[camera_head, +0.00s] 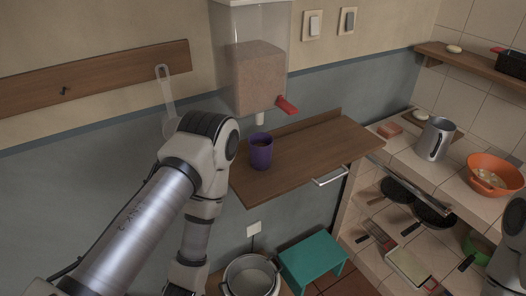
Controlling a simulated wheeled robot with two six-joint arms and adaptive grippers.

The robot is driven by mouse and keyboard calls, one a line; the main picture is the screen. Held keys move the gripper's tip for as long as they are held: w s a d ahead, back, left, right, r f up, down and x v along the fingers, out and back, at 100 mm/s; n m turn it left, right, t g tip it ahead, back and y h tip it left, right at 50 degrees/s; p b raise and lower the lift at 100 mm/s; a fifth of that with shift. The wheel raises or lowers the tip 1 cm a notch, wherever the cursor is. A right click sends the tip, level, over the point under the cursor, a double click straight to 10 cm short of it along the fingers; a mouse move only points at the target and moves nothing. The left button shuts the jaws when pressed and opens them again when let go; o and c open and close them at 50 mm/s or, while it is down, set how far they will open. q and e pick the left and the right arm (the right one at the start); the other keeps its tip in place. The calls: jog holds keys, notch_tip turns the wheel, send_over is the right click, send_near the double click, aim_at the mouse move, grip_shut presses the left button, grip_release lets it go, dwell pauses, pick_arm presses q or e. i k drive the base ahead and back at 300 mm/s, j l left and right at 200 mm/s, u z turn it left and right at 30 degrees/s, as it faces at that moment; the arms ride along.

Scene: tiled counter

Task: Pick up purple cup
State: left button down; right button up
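The purple cup (261,152) stands upright on a brown wooden wall shelf (305,155), near its left end, in the head view. It is below and a little right of the dispenser spout. My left arm comes in from the left, bends just left of the cup and runs down to the bottom edge. Its gripper is not in view. Part of my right arm shows at the right edge, and its gripper is not in view either. No gripper is seen at the cup.
A clear dispenser (258,75) with a red lever (288,105) hangs above the cup. A metal pitcher (434,138) and orange bowl (494,172) stand on the tiled counter at right. A teal stool (312,262) and metal pot (250,277) are below. The shelf's right part is clear.

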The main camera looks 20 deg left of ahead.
aim_at(261, 145)
jog(key=i+j+u, duration=0.1)
jog(key=u, duration=0.65)
jog(key=j, duration=0.05)
